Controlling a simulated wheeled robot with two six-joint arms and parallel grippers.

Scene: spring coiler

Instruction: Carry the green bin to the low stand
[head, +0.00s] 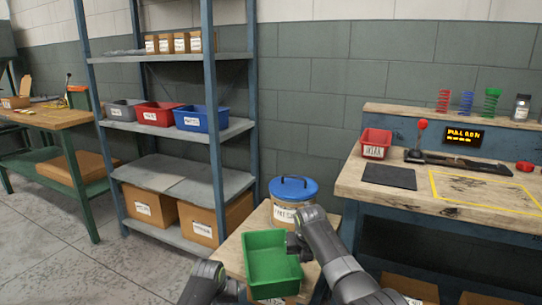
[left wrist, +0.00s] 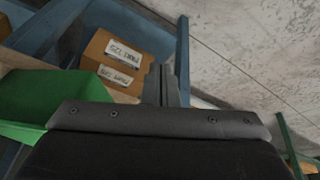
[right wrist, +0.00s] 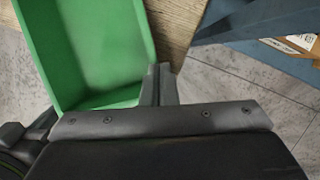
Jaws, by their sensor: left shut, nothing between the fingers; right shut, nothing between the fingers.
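The green bin (head: 272,262) is empty and open side up, on the low wooden-topped stand (head: 232,255). Its near end reaches the stand's front edge. My right gripper (head: 293,243) is shut beside the bin's right wall; in the right wrist view its fingers (right wrist: 160,75) are together, close to the bin's corner (right wrist: 95,55). I cannot tell whether they touch it. My left gripper is mostly hidden in the head view, low at the bin's left. In the left wrist view its fingers (left wrist: 160,78) are shut and empty, with the green bin (left wrist: 45,105) to the left.
A tub with a blue lid (head: 294,195) stands behind the bin on the same top. The workbench (head: 430,190) with a red bin (head: 376,143) is at right. A shelf rack (head: 180,130) with boxes and bins is at left. Floor (head: 90,270) is clear at front left.

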